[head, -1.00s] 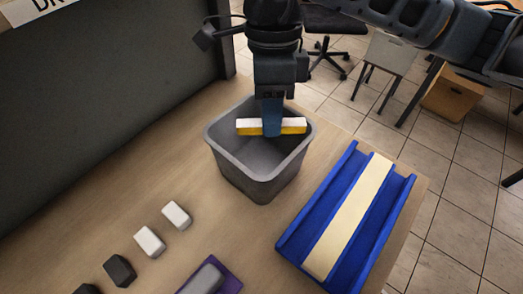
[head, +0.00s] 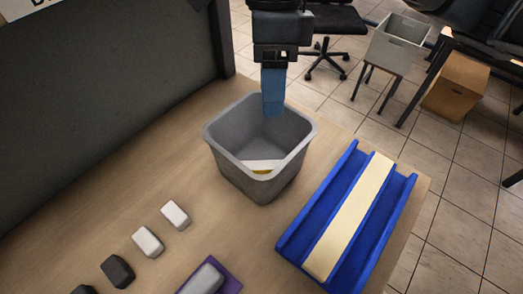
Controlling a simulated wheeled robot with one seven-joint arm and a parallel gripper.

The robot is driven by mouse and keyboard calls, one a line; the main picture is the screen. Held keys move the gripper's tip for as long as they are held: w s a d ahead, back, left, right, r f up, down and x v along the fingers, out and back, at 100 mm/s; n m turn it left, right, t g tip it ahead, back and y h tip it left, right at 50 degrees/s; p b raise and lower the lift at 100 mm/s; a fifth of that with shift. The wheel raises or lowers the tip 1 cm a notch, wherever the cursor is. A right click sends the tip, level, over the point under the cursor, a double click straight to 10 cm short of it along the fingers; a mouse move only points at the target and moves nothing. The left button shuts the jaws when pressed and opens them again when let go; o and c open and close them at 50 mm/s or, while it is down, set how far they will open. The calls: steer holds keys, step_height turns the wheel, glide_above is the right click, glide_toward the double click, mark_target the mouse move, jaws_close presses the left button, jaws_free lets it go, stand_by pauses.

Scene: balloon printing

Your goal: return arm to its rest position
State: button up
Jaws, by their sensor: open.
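My gripper (head: 272,100) points down over the far part of a grey bin (head: 232,158) in the head view, with its blue fingers near the bin's back rim. It holds nothing that I can see and is open, though the gap between its fingers is hard to make out from this side. A white and yellow bar (head: 262,166) lies inside the bin, mostly hidden by the near wall. My arm extends up out of the top of the picture.
A blue tray with a cream strip (head: 340,225) lies right of the bin. Several white and dark blocks (head: 148,241) and a purple pad (head: 228,276) lie on the wooden table (head: 110,215) at front left. A dark panel (head: 100,110) stands at left. Chair, stool and boxes are beyond.

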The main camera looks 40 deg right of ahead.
steer(key=r, duration=0.3)
steer(key=shift+w+d+r, duration=0.2)
steer(key=shift+w, duration=0.1)
steer(key=shift+s, duration=0.15)
